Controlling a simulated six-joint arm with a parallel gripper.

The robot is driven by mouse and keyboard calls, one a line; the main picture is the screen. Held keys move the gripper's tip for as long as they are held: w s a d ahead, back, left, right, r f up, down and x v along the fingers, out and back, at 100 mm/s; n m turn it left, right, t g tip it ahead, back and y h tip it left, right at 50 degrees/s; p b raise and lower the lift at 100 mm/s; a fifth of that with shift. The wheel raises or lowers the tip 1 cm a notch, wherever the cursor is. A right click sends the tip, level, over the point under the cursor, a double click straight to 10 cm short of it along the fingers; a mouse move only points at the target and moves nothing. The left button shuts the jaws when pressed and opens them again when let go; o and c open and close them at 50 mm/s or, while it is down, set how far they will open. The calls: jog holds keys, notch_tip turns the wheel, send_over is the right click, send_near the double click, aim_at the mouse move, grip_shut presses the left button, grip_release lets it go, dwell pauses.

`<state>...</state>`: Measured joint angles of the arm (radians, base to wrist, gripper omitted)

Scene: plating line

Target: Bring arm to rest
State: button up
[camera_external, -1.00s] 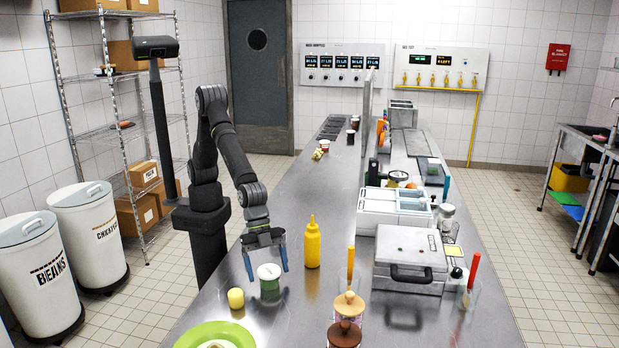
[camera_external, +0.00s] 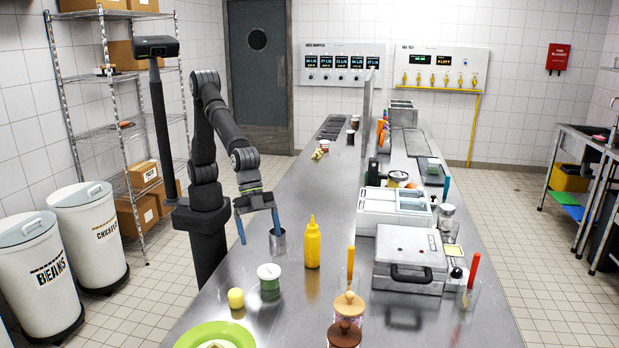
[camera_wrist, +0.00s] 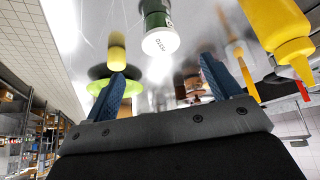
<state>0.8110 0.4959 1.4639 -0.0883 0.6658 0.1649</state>
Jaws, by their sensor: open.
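My gripper (camera_external: 258,225) is open and empty, with its blue fingers spread above the left edge of the steel counter (camera_external: 334,218). It also shows in the wrist view (camera_wrist: 170,85). In the external view, a metal cup (camera_external: 277,242) stands behind the right fingertip; I cannot tell whether they touch. A green jar with a white lid (camera_external: 269,277) stands on the counter in front of the gripper and apart from it. The wrist view shows the jar too (camera_wrist: 160,38), beyond the fingers.
A yellow squeeze bottle (camera_external: 312,245) stands right of the gripper. A small yellow item (camera_external: 236,298) and a green plate (camera_external: 192,337) lie nearer the camera. A waffle-iron-like appliance (camera_external: 410,258) and a white bin (camera_external: 395,207) stand further right.

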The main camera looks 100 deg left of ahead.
aim_at(268, 269)
jog(key=x, duration=1.2)
jog(key=shift+f, duration=0.2)
jog(key=shift+r, duration=0.2)
